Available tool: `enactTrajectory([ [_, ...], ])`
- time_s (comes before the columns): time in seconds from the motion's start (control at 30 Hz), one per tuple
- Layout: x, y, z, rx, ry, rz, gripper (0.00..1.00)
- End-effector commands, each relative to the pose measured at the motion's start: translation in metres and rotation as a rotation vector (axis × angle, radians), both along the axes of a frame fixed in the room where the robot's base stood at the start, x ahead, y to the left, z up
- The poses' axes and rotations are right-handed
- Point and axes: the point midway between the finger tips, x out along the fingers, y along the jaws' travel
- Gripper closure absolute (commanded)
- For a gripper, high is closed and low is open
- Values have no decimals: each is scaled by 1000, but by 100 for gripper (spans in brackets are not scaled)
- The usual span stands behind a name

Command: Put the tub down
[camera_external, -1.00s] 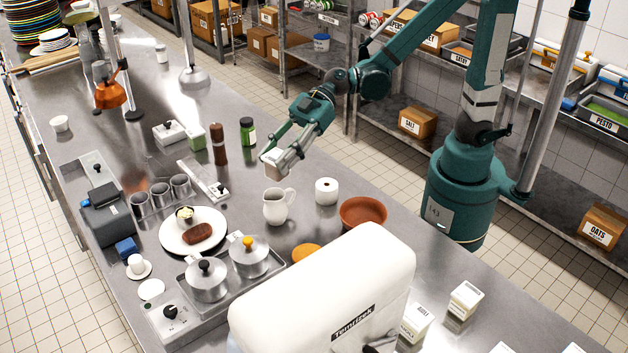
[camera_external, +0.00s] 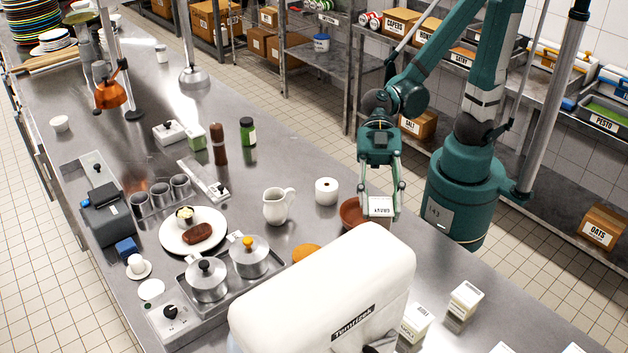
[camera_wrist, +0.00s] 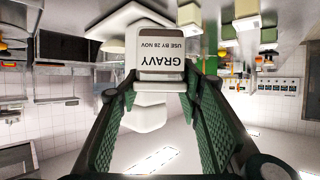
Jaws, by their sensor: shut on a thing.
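My gripper (camera_external: 381,206) is shut on a small white tub (camera_external: 381,207) and holds it by its sides. In the wrist view the tub (camera_wrist: 160,55) sits between the two green fingers, and its label reads GRAVY, USE BY 28 NOV, upside down. In the external view the tub is in front of the brown bowl (camera_external: 351,213) and hides part of it. It appears to be above the counter (camera_external: 300,150), close behind the white machine; I cannot tell its exact height.
A large white machine (camera_external: 320,290) stands in front of the tub. White cartons (camera_external: 465,300) stand at the right.

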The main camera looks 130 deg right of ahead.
Motion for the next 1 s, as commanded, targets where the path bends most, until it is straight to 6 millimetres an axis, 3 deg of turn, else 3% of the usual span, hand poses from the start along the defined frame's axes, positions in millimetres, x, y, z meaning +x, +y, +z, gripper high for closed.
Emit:
enactTrajectory([
  [0.2,-36,60,2,5,-6,143,79],
  [0.5,-77,112,4,11,-17,283,79],
  [0.67,-94,131,5,15,-20,338,79],
  [1.0,-93,131,-25,15,-21,338,79],
])
